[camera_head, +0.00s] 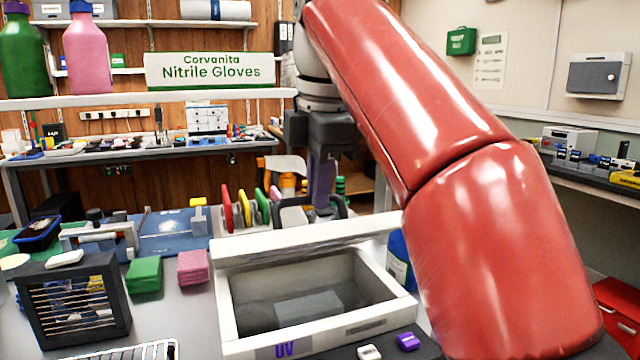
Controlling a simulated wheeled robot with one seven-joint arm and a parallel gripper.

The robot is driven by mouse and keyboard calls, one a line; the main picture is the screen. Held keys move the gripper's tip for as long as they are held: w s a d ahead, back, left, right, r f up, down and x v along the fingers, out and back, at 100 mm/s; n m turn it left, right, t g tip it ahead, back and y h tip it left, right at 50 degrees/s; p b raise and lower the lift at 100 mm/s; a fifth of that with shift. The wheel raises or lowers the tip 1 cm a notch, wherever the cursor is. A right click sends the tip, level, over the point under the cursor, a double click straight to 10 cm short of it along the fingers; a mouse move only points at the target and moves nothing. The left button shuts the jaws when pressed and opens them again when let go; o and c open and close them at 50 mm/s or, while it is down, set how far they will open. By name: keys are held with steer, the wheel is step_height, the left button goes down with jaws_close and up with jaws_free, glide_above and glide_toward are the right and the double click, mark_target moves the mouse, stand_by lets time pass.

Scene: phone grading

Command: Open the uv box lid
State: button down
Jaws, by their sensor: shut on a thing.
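The UV box (330,329) is a white box with a purple "UV" mark on its front, standing at the front middle of the bench. Its dark interior is in view, with a pale grey block (309,306) on the floor. The white lid (240,252) is raised at the back of the box, seen nearly edge-on.
A black slatted rack (72,312), a green stack (144,275) and a pink stack (193,267) stand left of the box. Several coloured discs (245,207) stand behind it. A blue bottle (399,262) is right of it, near my red arm.

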steer(key=c, duration=1.9)
jaws_free()
steer(key=shift+w+f, duration=0.25)
steer(key=shift+f, duration=0.1)
steer(key=shift+o, duration=1.1)
steer(key=shift+w+a+f, duration=0.1)
steer(key=shift+w, duration=0.15)
steer(key=shift+o, duration=1)
steer(key=shift+s, duration=0.15)
steer(key=shift+s+r, duration=0.1)
steer(key=shift+r, duration=0.15)
